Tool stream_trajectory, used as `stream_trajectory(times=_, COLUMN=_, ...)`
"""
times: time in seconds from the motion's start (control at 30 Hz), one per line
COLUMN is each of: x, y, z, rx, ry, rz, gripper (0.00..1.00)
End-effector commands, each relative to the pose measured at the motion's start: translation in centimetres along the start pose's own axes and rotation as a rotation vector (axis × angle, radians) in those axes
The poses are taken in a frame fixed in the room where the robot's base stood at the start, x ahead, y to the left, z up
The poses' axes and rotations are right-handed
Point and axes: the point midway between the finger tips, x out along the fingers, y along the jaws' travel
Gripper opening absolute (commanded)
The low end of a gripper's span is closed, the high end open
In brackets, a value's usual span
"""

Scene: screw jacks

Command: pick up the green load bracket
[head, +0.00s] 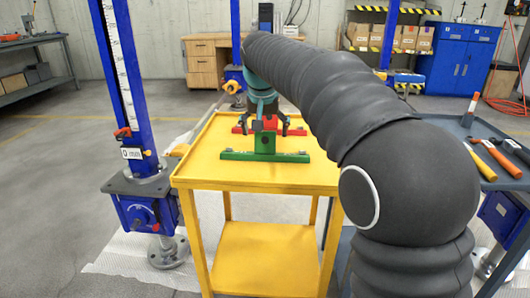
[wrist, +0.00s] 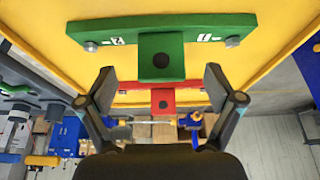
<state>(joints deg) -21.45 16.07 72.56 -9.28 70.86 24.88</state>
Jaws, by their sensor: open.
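The green load bracket (head: 237,155) lies on the top of a yellow cart (head: 200,172), its long bar running left to right with an upright block in the middle. In the wrist view the bracket (wrist: 130,32) spans the top of the picture, a bolt at each end, its block pointing toward my gripper (wrist: 160,82). My gripper is open and empty, its fingers spread wider than the block, one to each side in the picture. In the head view my gripper (head: 265,128) is above and behind the green bracket; I cannot tell its exact height.
A red bracket (wrist: 163,101) lies behind the green one on the cart. A blue screw jack (head: 135,95) stands left of the cart. A grey bench with hammers (head: 483,168) is at the right. The front of the cart top is clear.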

Motion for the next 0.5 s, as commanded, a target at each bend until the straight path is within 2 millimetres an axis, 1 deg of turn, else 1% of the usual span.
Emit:
stream_trajectory(times=0.27, x=1.5, y=0.0, z=-0.1, rx=0.0, ry=-0.001, rz=0.0, gripper=0.92)
stream_trajectory(times=0.5, x=4.8, y=-0.1, z=-0.2, rx=0.0, ry=-0.001, rz=0.0, gripper=0.92)
